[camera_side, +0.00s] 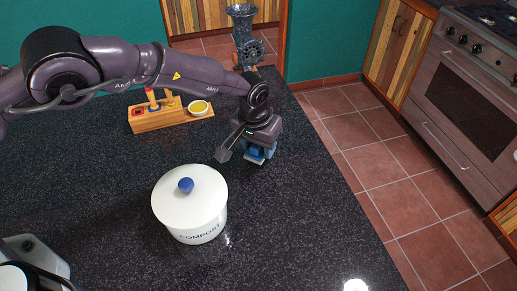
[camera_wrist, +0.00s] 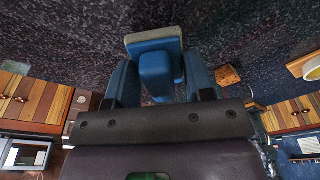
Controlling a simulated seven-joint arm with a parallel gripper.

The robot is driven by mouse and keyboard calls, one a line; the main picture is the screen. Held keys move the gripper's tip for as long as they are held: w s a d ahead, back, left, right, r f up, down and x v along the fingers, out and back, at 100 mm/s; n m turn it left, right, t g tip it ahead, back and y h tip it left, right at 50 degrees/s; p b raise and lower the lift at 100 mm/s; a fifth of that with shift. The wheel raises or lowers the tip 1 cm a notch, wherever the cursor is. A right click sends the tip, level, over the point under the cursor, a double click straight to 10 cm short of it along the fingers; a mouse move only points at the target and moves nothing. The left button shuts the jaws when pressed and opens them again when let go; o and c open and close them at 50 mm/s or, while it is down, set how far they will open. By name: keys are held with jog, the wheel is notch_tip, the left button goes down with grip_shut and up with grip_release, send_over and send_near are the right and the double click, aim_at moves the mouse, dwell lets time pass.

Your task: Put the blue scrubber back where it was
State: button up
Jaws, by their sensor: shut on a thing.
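The blue scrubber shows in the wrist view (camera_wrist: 155,75) between the two blue fingers of my gripper (camera_wrist: 160,82), with its wider pale-edged head beyond the fingertips. In the side view, my gripper (camera_side: 256,148) points down over the dark counter, right of the compost pot and near the counter's right edge. My gripper is shut on the scrubber, a small blue shape (camera_side: 257,154) there, mostly covered by the fingers. Whether the scrubber touches the counter is unclear.
A white lidded compost pot (camera_side: 190,215) with a blue knob stands front left of my gripper. A wooden holder (camera_side: 150,120) with upright items and a yellow-filled white bowl (camera_side: 199,108) sits behind. A dark grinder (camera_side: 244,40) stands at the back.

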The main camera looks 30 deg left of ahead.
aim_at(254, 146)
jog(key=shift+f, duration=1.05)
jog(key=shift+f, duration=0.1)
jog(key=o, duration=0.9)
jog(key=shift+c, duration=0.2)
jog(key=r, duration=0.4)
jog(key=s+r, duration=0.1)
jog(key=r, duration=0.3)
jog(key=s+r, duration=0.1)
jog(key=r, duration=0.3)
jog(key=shift+r, duration=0.1)
